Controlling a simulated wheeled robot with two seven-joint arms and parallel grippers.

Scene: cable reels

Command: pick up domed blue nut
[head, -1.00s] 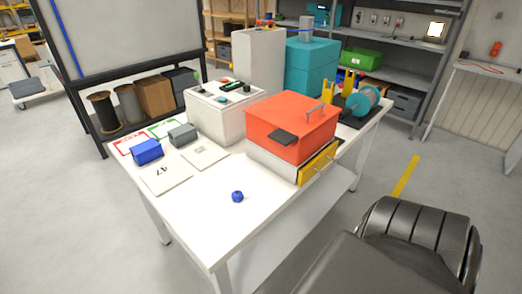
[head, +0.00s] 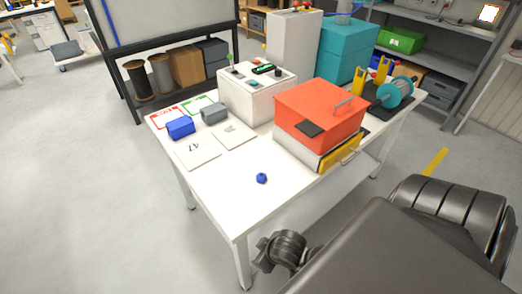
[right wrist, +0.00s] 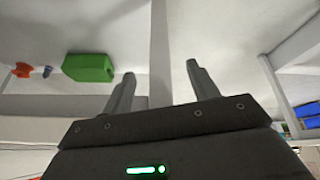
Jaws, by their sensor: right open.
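The domed blue nut (head: 262,178) sits alone on the front part of the white table, in front of the red-lidded box. My right gripper shows in the right wrist view (right wrist: 158,85), with its two fingers apart and nothing between them. It points at a pale surface, and the nut is not visible there. In the head view a dark arm part of mine shows below the table's front edge, apart from the nut. My left gripper is not in view.
The white table (head: 215,190) has bare room around the nut. A red-lidded box (head: 320,108) with a yellow drawer front (head: 342,150) stands behind it to the right. A blue block (head: 180,127), a grey block (head: 214,113) and white cards lie at the left.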

